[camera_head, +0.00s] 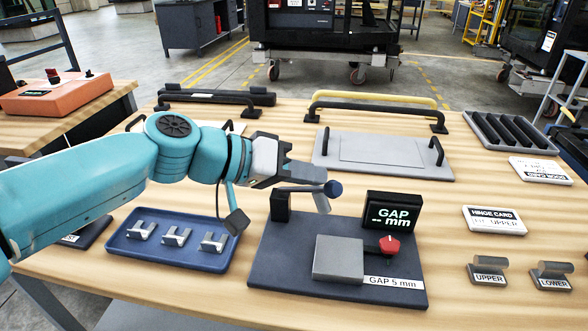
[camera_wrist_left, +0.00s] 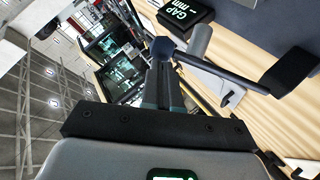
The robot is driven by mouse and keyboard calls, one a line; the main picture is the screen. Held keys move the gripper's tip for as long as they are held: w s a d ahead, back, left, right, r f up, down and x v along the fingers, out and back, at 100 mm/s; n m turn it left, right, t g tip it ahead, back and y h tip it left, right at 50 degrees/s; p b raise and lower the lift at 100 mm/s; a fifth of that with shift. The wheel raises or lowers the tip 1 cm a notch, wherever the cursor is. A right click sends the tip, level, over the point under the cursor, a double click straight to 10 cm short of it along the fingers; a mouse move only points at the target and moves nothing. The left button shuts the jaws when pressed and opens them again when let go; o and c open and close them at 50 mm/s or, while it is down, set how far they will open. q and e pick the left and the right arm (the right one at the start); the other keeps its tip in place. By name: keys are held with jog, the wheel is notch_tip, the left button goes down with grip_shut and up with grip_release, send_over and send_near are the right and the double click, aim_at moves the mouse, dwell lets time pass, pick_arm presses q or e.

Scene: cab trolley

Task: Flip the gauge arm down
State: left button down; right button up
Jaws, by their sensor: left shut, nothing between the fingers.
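The gauge stands on a dark base plate (camera_head: 270,262) on the wooden table. Its gauge arm (camera_head: 305,189), a thin grey rod, runs from a black post (camera_head: 281,207) to a dark blue ball (camera_head: 333,189), above the plate. A pale cylinder (camera_head: 321,203) hangs below the rod near the ball. A grey block (camera_head: 338,258) lies lower on the plate. My left gripper (camera_head: 316,174) is shut and empty, just above the rod beside the ball. In the left wrist view the shut fingers (camera_wrist_left: 163,78) point at the ball (camera_wrist_left: 162,48); contact cannot be told.
A display reading GAP mm (camera_head: 393,212) and a red knob (camera_head: 390,245) stand on the plate's right. A blue tray (camera_head: 130,250) with small metal brackets is left. A grey panel with black handles (camera_head: 380,170) lies behind. UPPER (camera_head: 488,277) and LOWER (camera_head: 551,282) pieces sit right.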

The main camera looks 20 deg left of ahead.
pick_arm(q)
jog(key=d+f+m+y+b, duration=0.1)
jog(key=f, duration=0.1)
jog(key=s+d+f+m+y+b, duration=0.1)
jog(key=f, duration=0.1)
jog(key=d+f+y+b, duration=0.1)
jog(key=d+f, duration=0.1)
jog(key=f, duration=0.1)
jog(key=shift+s+m+t, duration=0.4)
jog(key=shift+s+f, duration=0.1)
jog(key=shift+f, duration=0.1)
pick_arm(e)
jog(key=f, duration=0.3)
jog(key=shift+s+d+f, duration=0.1)
jog(key=shift+d+f, duration=0.1)
jog(key=shift+f, duration=0.2)
pick_arm(q)
jog(key=shift+d+f, duration=0.1)
jog(key=shift+f, duration=0.15)
jog(key=shift+r, duration=0.1)
